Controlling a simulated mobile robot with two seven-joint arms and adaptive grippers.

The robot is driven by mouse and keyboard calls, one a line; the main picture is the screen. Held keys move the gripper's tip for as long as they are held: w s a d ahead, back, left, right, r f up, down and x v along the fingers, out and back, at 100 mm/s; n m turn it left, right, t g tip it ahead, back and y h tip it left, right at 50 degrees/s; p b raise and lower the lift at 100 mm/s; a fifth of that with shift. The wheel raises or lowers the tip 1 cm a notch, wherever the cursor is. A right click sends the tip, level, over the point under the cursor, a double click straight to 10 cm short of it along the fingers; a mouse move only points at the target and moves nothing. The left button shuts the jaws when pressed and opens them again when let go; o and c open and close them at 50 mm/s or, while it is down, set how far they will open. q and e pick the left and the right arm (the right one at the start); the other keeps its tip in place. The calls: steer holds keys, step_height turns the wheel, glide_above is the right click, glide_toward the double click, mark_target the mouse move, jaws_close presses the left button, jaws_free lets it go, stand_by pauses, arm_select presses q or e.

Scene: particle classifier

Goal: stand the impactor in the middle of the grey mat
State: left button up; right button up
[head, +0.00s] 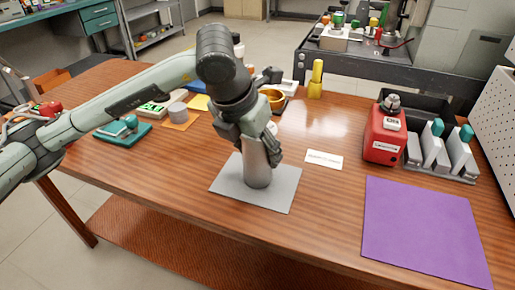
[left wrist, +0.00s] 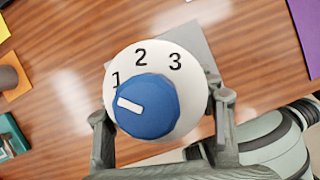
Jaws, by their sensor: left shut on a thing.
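The impactor (head: 257,170) is an upright grey cylinder in the head view, over the middle of the grey mat (head: 227,188). Its bottom looks to be at the mat's surface, but I cannot tell whether it touches or is slightly above. In the left wrist view the impactor's top (left wrist: 190,78) is white with the numbers 1, 2, 3 and a blue knob (left wrist: 150,108). My left gripper (head: 250,140) is shut around its upper part; one finger shows on each side in the left wrist view (left wrist: 163,112). My right gripper is not in view.
A purple mat (head: 425,232) lies at the right front. A white label card (head: 324,160), a red device (head: 384,135) and a grey rack (head: 440,160) stand right of the grey mat. A yellow object (head: 315,82) is behind. A teal device (head: 122,132) is at left.

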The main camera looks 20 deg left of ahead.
arm_select(q)
steer(key=shift+f, duration=0.1)
steer(key=o, duration=1.8)
steer(key=shift+c, duration=0.2)
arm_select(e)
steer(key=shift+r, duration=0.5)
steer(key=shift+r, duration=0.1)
arm_select(q)
steer(key=shift+r, duration=0.3)
steer(key=v, duration=1.1)
steer(key=shift+s+r, duration=0.3)
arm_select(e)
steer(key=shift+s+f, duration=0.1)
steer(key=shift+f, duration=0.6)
